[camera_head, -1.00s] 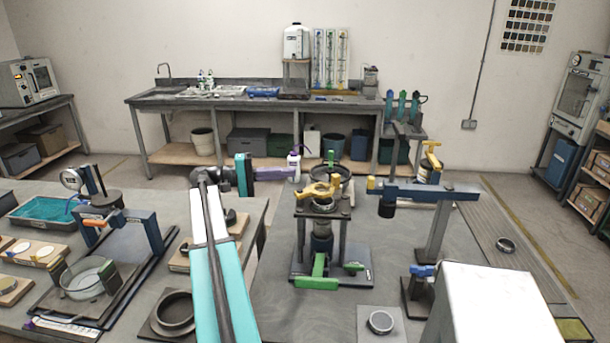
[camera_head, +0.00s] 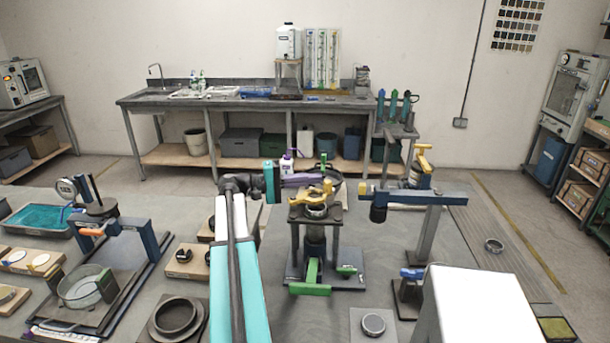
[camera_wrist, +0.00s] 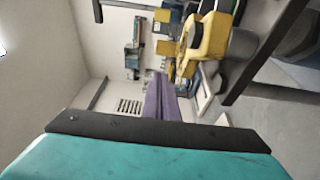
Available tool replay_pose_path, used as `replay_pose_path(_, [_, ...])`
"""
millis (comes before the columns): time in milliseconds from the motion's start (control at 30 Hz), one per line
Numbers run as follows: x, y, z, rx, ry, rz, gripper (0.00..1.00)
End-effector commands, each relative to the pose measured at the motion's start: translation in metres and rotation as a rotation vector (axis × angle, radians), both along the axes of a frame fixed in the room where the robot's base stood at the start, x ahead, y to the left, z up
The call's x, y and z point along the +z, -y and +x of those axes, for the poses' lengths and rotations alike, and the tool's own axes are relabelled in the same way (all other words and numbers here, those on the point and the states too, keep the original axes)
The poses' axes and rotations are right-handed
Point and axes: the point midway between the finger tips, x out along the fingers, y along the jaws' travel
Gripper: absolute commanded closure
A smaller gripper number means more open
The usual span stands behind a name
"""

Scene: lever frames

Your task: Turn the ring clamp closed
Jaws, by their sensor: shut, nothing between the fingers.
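The yellow ring clamp (camera_head: 312,195) sits on top of a dark post stand (camera_head: 295,235) right of my arm. I take this yellow part to be the ring clamp. It also shows as a large yellow shape in the upper right of the wrist view (camera_wrist: 208,38). My gripper (camera_head: 328,179) has purple fingers, shut and empty, level with the clamp's upper side. In the wrist view the purple fingers (camera_wrist: 160,98) point towards the yellow parts, just left of the large one. I cannot tell whether they touch the clamp.
Green handles (camera_head: 312,278) stick out at the stand's base. A blue beam with a yellow end (camera_head: 415,198) stands close on the right. A white box (camera_head: 485,305) fills the front right. A low round ring (camera_head: 175,316) lies at the front left.

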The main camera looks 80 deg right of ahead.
Motion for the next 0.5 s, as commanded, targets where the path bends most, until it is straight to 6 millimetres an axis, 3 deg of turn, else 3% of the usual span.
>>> replay_pose_path(200, [0.001, -0.014, -0.01, -0.001, 0.0, 0.001, 1.0])
replay_pose_path(500, [0.0, -0.018, -0.014, -0.001, 0.0, 0.001, 1.0])
